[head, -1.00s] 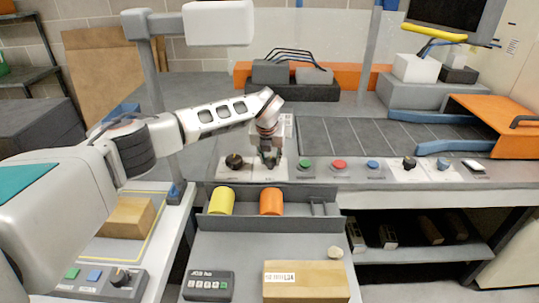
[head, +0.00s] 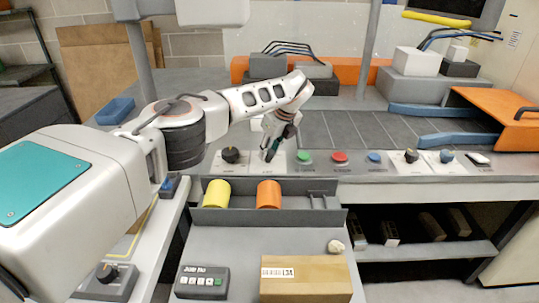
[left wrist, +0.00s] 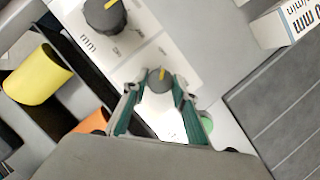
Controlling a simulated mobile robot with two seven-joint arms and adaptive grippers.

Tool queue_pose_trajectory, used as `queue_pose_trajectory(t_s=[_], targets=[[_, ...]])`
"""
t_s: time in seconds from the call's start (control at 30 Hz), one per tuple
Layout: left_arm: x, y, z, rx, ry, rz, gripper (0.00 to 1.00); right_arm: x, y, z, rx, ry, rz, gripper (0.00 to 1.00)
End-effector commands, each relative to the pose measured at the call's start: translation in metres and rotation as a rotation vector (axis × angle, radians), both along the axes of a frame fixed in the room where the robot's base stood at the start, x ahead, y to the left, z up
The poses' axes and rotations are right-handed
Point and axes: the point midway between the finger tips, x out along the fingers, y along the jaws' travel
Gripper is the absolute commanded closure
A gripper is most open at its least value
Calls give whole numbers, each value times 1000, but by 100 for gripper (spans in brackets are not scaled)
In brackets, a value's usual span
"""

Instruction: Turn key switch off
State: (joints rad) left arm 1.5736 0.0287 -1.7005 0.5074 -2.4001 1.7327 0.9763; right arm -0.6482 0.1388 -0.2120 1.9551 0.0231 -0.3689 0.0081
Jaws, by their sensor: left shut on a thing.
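The key switch (left wrist: 160,78) shows in the left wrist view as a small grey knob with a yellow mark, on a white label plate. My left gripper (left wrist: 156,98) has its two green-padded fingers on either side of it and is shut on it. In the head view my left gripper (head: 270,153) points down at the control panel, tilted, and hides most of the switch. A black rotary knob (head: 231,155) with a yellow mark sits just left of it; it also shows in the left wrist view (left wrist: 104,16). My right gripper is not in view.
Green (head: 304,156), red (head: 340,157) and blue (head: 375,157) buttons stand to the right on the panel, with more switches beyond. A grey tray (head: 240,217) in front holds yellow and orange cylinders. A cardboard box (head: 318,283) and a button box (head: 202,282) lie nearer.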

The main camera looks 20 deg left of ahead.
Motion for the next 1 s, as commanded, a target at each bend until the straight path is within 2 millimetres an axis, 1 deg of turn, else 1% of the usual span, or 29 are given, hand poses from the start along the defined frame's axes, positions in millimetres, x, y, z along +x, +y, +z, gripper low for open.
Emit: queue_pose_trajectory(t_s=[0.03, 0.07, 0.4, 0.77, 0.8, 0.83, 1.0], targets=[[0, -1, -5, -1, 3, 21, 94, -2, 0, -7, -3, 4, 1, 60], [0, -1, -5, 0, 3, 33, 94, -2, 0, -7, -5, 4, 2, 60], [0, -1, -1, -1, 2, 95, 94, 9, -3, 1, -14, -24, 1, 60], [0, -1, -1, -1, 2, 96, 94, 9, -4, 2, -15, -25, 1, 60], [0, -1, -1, -1, 2, 96, 62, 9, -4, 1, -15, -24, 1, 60], [0, -1, -1, -2, 2, 95, 56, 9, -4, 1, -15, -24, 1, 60], [0, 0, 0, 0, 1, 95, 56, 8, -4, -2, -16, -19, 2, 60]])
